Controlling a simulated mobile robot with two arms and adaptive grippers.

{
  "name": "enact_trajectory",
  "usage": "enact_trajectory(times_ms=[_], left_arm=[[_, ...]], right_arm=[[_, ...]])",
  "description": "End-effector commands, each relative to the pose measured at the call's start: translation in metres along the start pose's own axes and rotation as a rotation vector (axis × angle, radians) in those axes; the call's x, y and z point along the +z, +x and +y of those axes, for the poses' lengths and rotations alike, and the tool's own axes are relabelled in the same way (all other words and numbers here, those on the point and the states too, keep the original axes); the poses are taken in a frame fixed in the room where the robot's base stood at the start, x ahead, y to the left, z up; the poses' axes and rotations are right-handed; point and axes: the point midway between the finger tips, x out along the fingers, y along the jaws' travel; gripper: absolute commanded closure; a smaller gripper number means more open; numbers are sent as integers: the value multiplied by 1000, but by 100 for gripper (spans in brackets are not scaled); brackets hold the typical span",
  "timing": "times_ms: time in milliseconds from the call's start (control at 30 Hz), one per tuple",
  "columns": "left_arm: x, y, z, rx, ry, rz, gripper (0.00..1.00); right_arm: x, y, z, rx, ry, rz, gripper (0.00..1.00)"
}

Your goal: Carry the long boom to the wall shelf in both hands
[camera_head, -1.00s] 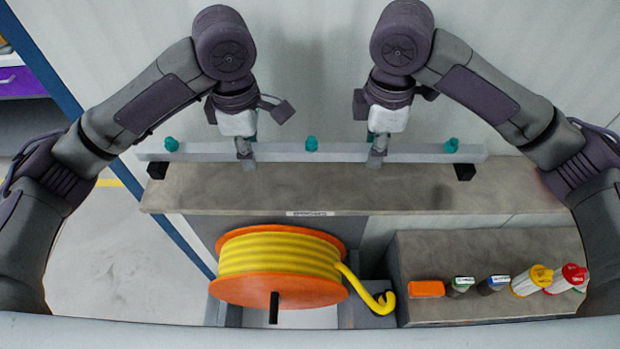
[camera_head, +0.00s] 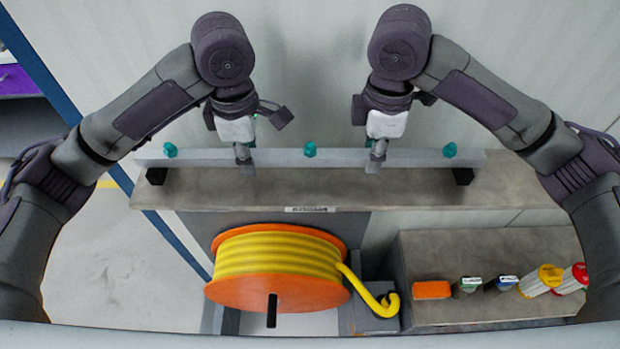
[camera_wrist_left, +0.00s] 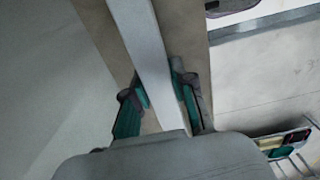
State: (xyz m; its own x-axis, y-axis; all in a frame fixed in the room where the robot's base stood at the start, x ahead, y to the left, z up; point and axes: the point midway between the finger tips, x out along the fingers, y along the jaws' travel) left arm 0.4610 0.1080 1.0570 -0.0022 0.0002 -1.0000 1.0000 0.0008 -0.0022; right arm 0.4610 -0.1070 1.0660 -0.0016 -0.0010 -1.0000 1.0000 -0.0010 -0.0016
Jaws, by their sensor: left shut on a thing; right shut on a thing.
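The long boom (camera_head: 310,159) is a pale grey bar with teal knobs along its top and a black block under each end. It lies level across the head view, along the wall shelf (camera_head: 250,193). My left gripper (camera_head: 245,163) is shut on the boom left of its middle knob. My right gripper (camera_head: 376,161) is shut on it right of that knob. In the left wrist view the boom (camera_wrist_left: 148,50) runs between my left gripper's two teal-padded fingers (camera_wrist_left: 160,105). The end blocks appear at the shelf's top; I cannot tell whether they touch it.
An orange reel (camera_head: 275,292) with yellow hose (camera_head: 278,254) stands below the shelf. A lower bench (camera_head: 480,250) at the right carries an orange block (camera_head: 431,290) and several small bottles. A blue post (camera_head: 60,90) rises at the left.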

Motion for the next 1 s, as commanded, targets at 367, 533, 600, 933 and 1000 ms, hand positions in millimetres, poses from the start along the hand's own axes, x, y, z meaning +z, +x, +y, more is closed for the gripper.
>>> enact_trajectory(times_ms=[367, 533, 600, 933, 1000], left_arm=[[1, 14, 0, 0, 2, -3, 52], [1, 14, 0, 0, 1, -2, 50], [0, 14, 0, 0, 1, -1, 50], [0, -19, 1, 7, 0, 0, 50], [0, -34, 2, 8, 0, 0, 50]], right_arm=[[-1, 13, 0, 1, -2, 3, 52], [-1, 14, 0, 0, -1, 2, 50], [0, 14, 0, 0, 0, 1, 50], [0, 14, 0, 0, 0, 0, 50], [0, 14, 0, 0, 0, 0, 50]])
